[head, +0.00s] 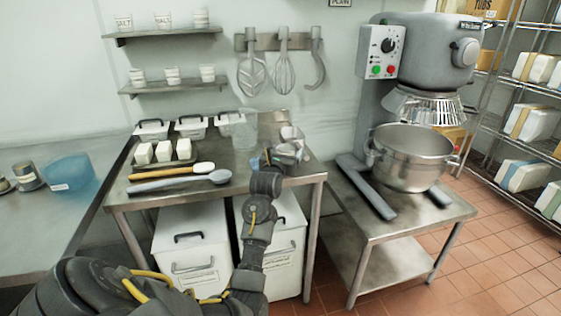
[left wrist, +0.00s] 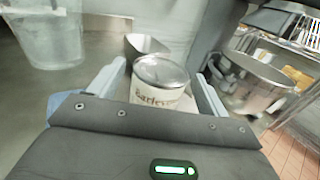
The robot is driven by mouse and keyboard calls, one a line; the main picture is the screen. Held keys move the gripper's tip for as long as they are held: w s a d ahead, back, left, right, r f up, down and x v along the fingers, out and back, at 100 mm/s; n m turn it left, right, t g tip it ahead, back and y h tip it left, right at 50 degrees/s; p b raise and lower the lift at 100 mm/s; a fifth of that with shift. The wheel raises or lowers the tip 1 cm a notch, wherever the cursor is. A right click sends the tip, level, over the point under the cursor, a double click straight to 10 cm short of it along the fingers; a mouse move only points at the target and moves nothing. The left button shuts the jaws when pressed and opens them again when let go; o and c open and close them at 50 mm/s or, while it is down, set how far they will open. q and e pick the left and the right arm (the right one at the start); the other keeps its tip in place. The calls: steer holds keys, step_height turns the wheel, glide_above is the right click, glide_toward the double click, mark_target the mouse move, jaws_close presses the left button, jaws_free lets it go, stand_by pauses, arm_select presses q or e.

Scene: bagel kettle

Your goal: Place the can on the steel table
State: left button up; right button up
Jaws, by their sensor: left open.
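The can (left wrist: 160,82), a pale can with a grey metal lid and a printed label, sits between the two fingers of my left gripper (left wrist: 160,72) in the left wrist view. The fingers are open, one on each side of it. In the head view my left gripper (head: 278,158) is over the right part of the steel table (head: 240,184), and the can (head: 287,151) shows just beyond it, partly hidden. I cannot tell whether the fingers touch the can. My right gripper is not in view.
A metal scoop (left wrist: 146,45) lies just behind the can. A clear plastic container (head: 244,130) stands to its left. White blocks (head: 163,151) and two long-handled utensils (head: 180,181) occupy the table's left side. A mixer with a steel bowl (head: 412,160) stands on a lower table at right.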

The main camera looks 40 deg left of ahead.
arm_select(q)
steer(key=v, duration=1.1)
steer(key=shift+s, duration=0.1)
